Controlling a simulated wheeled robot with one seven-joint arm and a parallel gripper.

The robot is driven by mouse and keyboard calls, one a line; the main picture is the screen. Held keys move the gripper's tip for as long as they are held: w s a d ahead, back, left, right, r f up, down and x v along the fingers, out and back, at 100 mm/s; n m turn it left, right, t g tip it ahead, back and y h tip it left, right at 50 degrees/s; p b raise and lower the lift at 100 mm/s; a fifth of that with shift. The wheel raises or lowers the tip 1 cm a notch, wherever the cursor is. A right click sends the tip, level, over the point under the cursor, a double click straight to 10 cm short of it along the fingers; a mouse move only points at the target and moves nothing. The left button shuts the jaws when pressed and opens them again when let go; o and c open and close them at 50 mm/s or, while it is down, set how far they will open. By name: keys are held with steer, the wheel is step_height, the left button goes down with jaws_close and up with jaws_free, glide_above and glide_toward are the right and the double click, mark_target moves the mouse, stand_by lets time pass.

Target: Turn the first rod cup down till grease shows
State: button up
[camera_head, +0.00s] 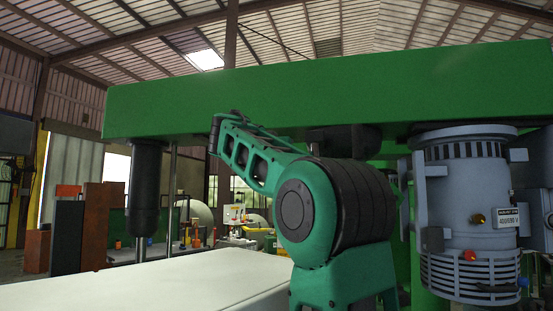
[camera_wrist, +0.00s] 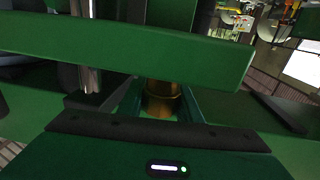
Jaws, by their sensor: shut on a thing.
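The brass-coloured rod cup (camera_wrist: 162,101) shows in the wrist view between the two fingers of my gripper (camera_wrist: 160,108). The gripper is shut on it. The cup is dim and partly hidden by the green bar (camera_wrist: 140,45) across the view and by the gripper's dark front edge. I cannot make out grease on it. A shiny rod (camera_wrist: 88,60) stands to the left of the cup, apart from it. In the head view my arm reaches up to the big green beam; the gripper and cup are hidden there.
The long green beam (camera_head: 330,90) spans the head view above my arm. A grey motor (camera_head: 470,215) stands close on the right. A black cylinder (camera_head: 146,188) hangs at the left over a pale flat surface (camera_head: 170,285). Free floor shows further back left.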

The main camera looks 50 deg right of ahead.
steer(key=shift+s+m+g+h, duration=0.1)
steer(key=shift+m+g+h, duration=0.4)
steer(key=shift+m+g, duration=0.9)
steer(key=shift+s+r+g, duration=0.1)
steer(key=shift+g, duration=0.5)
steer(key=o, duration=1)
steer(key=shift+o, duration=0.2)
steer(key=shift+s, duration=0.1)
steer(key=a, duration=0.6)
steer(key=s+a, duration=0.1)
steer(key=a, duration=0.2)
steer(key=shift+a, duration=0.3)
steer(key=shift+s+a, duration=0.15)
steer(key=shift+a, duration=0.3)
